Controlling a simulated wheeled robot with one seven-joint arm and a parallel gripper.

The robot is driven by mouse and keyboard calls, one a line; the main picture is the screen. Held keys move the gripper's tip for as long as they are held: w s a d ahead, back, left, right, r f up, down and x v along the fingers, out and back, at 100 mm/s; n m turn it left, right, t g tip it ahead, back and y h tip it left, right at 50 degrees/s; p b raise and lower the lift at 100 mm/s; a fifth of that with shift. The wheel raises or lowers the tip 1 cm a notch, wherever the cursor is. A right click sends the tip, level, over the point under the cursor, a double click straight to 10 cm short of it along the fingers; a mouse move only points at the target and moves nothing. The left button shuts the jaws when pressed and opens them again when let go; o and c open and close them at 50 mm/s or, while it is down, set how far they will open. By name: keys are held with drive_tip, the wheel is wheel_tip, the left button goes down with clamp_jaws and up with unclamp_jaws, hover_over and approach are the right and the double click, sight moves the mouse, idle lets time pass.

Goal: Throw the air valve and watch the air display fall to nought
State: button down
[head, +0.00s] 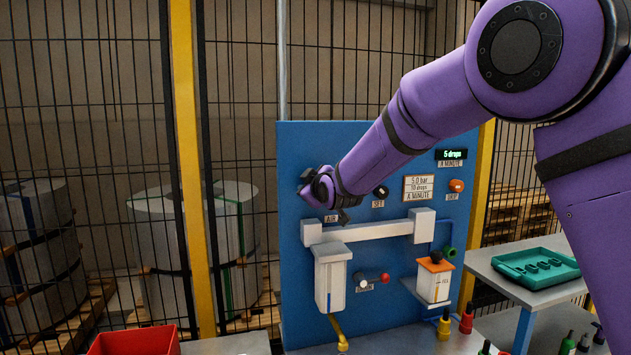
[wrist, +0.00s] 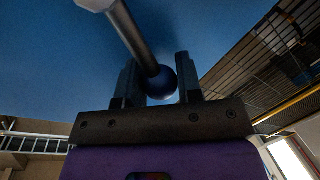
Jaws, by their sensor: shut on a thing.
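My gripper (head: 312,185) is at the upper left of the blue panel (head: 300,145), just above a label reading AIR (head: 331,218). In the wrist view, my gripper (wrist: 158,75) has its two fingers on either side of a dark ball knob (wrist: 161,84). It is shut on this knob, at the end of a grey valve lever (wrist: 133,32) that slants up and left to a pale hub. The lever is hidden by my gripper in the head view. No air display is readable; my arm covers part of the panel.
A green display (head: 451,154) reads 5 drops a minute. A plate (head: 418,188) reads 5.0 bar, 10 drops. Black SET knob (head: 381,192) and orange SKIP button (head: 456,186) sit near my forearm. White pipework (head: 370,230) lies below; a green tray (head: 537,265) stands right.

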sight(301, 203)
drive_tip(key=shift+s+a+f+n+h, duration=0.1)
drive_tip(key=shift+a+f+n+h, duration=0.2)
drive_tip(key=shift+f+n, duration=0.6)
drive_tip(key=shift+s+a+f+n+h, duration=0.1)
drive_tip(key=shift+a+f+n+h, duration=0.2)
drive_tip(key=shift+f+n, duration=0.65)
drive_tip(key=shift+s+a+f+n+h, duration=0.15)
drive_tip(key=shift+f+n+h, duration=0.35)
drive_tip(key=shift+n, duration=0.65)
drive_tip(key=shift+w+f, duration=0.1)
drive_tip(key=shift+f, duration=0.05)
drive_tip(key=c, duration=1.1)
unclamp_jaws()
drive_tip(key=shift+s, duration=0.35)
drive_tip(key=v, duration=1)
drive_tip(key=shift+d, duration=0.15)
drive_tip(key=shift+d, duration=0.1)
